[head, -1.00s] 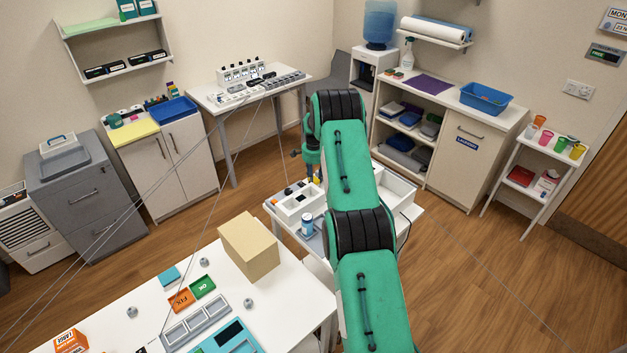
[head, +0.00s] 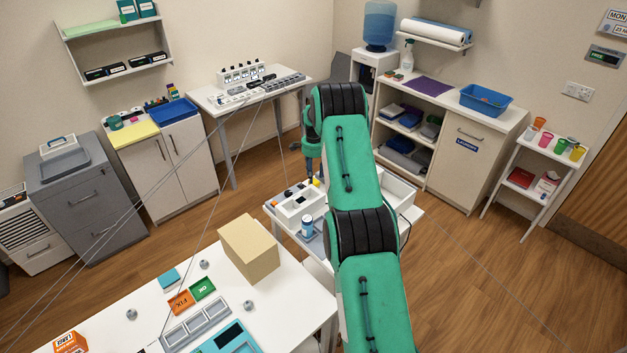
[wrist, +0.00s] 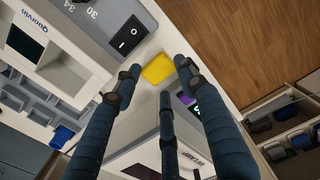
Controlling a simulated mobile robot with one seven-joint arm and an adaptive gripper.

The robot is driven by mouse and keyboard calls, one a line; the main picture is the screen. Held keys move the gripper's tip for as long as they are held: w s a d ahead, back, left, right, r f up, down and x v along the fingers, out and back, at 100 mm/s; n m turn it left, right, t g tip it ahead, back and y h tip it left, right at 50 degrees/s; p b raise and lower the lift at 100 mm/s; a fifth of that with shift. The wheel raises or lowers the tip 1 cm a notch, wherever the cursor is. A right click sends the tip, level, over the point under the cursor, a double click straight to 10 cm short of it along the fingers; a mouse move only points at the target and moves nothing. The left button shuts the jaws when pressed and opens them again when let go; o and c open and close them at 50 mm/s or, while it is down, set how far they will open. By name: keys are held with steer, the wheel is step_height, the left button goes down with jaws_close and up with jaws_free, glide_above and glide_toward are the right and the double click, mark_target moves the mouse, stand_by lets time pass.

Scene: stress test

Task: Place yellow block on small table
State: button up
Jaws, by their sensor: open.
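The yellow block (wrist: 158,69) lies on a white top beside a grey device with a black switch in the wrist view. In the head view, a small yellow spot (head: 316,182) shows near my gripper (head: 309,178), on the white table (head: 408,212) in the middle. My gripper (wrist: 158,76) is open, its dark fingers spread on either side of the block in the picture. Nothing is held. Whether the fingertips touch the block cannot be told. My arm hides part of the middle table.
A white table (head: 205,98) with power strips stands at the back. A large white table (head: 300,300) with a cardboard box (head: 250,248) is at the front left. A small white shelf stand (head: 550,149) with cups is at the right. Wood floor lies open at the right.

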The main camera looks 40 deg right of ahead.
mark_target(314, 180)
step_height(314, 180, up, 8)
stand_by(0.4)
steer(key=shift+f, duration=0.15)
stand_by(0.3)
